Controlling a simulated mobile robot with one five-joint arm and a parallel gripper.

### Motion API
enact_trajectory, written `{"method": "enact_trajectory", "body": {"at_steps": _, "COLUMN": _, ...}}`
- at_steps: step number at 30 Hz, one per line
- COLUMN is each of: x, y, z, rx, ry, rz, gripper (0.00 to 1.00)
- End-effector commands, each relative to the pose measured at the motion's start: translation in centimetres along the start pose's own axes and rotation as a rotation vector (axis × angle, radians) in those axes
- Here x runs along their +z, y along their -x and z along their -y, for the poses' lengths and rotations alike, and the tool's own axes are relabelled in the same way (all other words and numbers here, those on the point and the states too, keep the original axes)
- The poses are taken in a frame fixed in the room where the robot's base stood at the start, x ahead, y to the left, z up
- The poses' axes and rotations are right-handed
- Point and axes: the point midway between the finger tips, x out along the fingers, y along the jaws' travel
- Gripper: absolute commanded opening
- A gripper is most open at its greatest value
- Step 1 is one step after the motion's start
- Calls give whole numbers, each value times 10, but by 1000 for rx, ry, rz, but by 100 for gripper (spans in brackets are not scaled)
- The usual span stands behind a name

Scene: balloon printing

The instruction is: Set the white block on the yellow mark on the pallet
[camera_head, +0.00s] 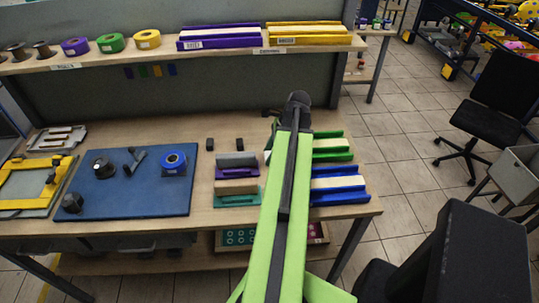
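I cannot single out the white block with certainty. Pale blocks lie in a green holder (330,156) and a blue holder (345,198) right of my arm. Another pale block (237,187) sits on a teal holder (236,201), left of my arm. No pallet with a yellow mark can be made out. My green arm reaches up and over the right part of the bench. Its dark upper end is near the back of the bench top. My gripper's fingers cannot be clearly seen there, so its opening and contents are hidden.
A yellow frame (22,205) is at left. A shelf (200,55) with tape rolls overhangs the back. Black chairs (490,110) stand right; tiled floor between is open.

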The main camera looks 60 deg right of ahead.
Motion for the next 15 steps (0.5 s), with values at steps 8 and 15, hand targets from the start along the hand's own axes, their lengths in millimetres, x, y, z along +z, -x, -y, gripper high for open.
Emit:
{"method": "enact_trajectory", "body": {"at_steps": 8, "x": 0, "y": 1, "z": 0, "rx": 0, "ry": 0, "rz": 0, "gripper": 66}}
{"method": "enact_trajectory", "body": {"at_steps": 15, "x": 2, "y": 6, "z": 0, "rx": 0, "ry": -1, "rz": 0, "gripper": 66}}
